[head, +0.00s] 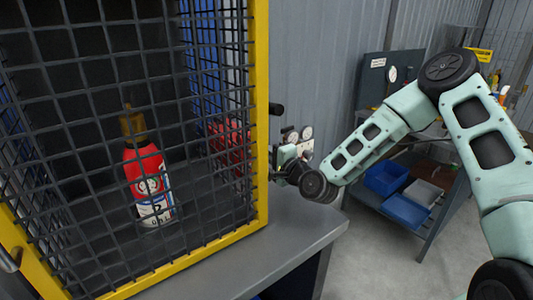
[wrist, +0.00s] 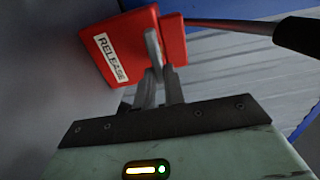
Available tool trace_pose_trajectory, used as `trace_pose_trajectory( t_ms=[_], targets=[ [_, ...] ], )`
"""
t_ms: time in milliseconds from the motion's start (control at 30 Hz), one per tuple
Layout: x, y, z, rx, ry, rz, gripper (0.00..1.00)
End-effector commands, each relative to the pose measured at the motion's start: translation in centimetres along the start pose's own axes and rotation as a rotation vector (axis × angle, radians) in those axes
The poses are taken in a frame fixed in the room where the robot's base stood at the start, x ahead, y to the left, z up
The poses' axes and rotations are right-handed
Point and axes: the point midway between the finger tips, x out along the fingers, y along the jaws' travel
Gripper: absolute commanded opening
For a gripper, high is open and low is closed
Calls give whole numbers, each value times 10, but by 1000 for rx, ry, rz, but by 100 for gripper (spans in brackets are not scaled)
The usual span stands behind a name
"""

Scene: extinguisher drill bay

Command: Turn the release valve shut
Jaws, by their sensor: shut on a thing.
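The release valve shows in the wrist view as a red box (wrist: 122,48) with a white RELEASE label. A short pale grey handle (wrist: 152,45) stands out at its right side. My gripper (wrist: 158,74) is shut on this handle, with its two dark fingers close around its lower end. In the head view my gripper (head: 276,165) is just right of the yellow cage post, and its fingertips are hidden behind the post. Red parts (head: 230,145) show through the mesh there; the handle itself cannot be made out in that view.
A mesh cage with a yellow frame (head: 260,100) stands on a grey bench (head: 300,225) and holds a red extinguisher (head: 147,180). Gauges (head: 306,132) show beside my wrist. A shelf with blue bins (head: 387,180) stands right.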

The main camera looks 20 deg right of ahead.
Motion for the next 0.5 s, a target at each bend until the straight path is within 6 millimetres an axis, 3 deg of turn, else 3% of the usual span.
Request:
trace_pose_trajectory(
  t_ms=[67,100,167,500],
  targets=[
    [-1,2,-1,2,2,4,0],
    [-1,2,-1,2,2,4,22],
    [-1,2,-1,1,2,3,33],
    [-4,1,0,0,1,2,33]
  ],
)
